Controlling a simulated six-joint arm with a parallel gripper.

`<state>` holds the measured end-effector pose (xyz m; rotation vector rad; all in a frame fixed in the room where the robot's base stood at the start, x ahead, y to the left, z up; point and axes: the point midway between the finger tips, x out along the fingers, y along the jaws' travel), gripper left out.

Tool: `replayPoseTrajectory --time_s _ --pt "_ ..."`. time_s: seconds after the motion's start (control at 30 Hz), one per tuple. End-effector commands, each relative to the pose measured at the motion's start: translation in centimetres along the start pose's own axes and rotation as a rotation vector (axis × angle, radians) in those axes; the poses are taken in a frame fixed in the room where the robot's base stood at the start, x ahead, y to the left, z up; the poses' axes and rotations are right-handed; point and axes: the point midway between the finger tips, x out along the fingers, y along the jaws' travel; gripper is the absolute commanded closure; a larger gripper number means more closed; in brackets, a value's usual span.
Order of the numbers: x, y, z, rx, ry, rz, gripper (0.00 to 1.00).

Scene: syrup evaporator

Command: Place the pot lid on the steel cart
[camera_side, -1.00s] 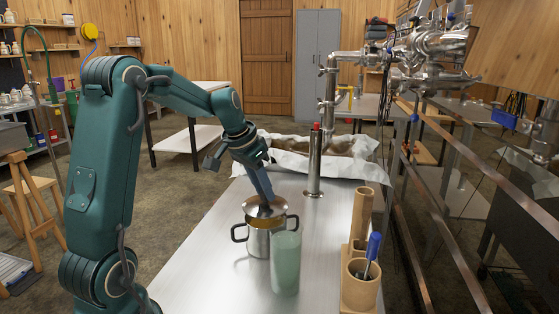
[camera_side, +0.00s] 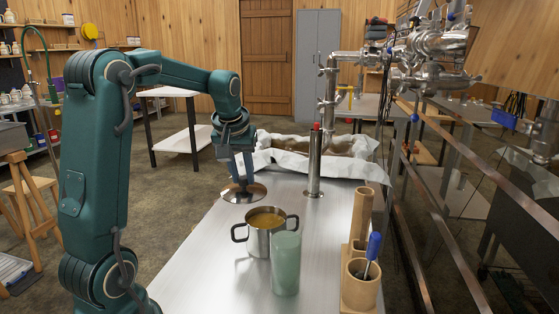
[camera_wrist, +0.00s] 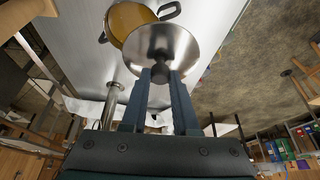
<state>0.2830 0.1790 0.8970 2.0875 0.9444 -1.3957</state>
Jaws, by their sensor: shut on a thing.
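The pot lid (camera_side: 243,193) is a round steel disc with a dark knob. My gripper (camera_side: 240,181) is shut on its knob, and the lid is roughly level, close to the left edge of the steel cart (camera_side: 205,265). I cannot tell whether the lid touches the cart top. In the wrist view the lid (camera_wrist: 178,42) hangs between the fingertips of my gripper (camera_wrist: 160,72) and partly overlaps the pot. The steel pot (camera_side: 258,241) stands uncovered on the cart, with amber liquid inside and two dark handles. It also shows in the wrist view (camera_wrist: 127,20).
A green frosted cup (camera_side: 286,265) stands right in front of the pot. Bamboo holders (camera_side: 358,292) with a blue-handled tool are at the right. A steel post (camera_side: 314,165) and a cloth-lined tub (camera_side: 335,147) are behind. The cart's front left is clear.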

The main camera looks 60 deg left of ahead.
Motion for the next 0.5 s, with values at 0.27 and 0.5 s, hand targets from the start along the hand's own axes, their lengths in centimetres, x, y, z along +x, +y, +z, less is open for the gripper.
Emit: replayPoseTrajectory --time_s 0.27,0.5 --pt "2.3 -5.3 3.8 -0.434 -0.003 -0.184 1.00" --pt "3.1 -9.2 7.7 -0.664 -0.002 -0.275 1.00"
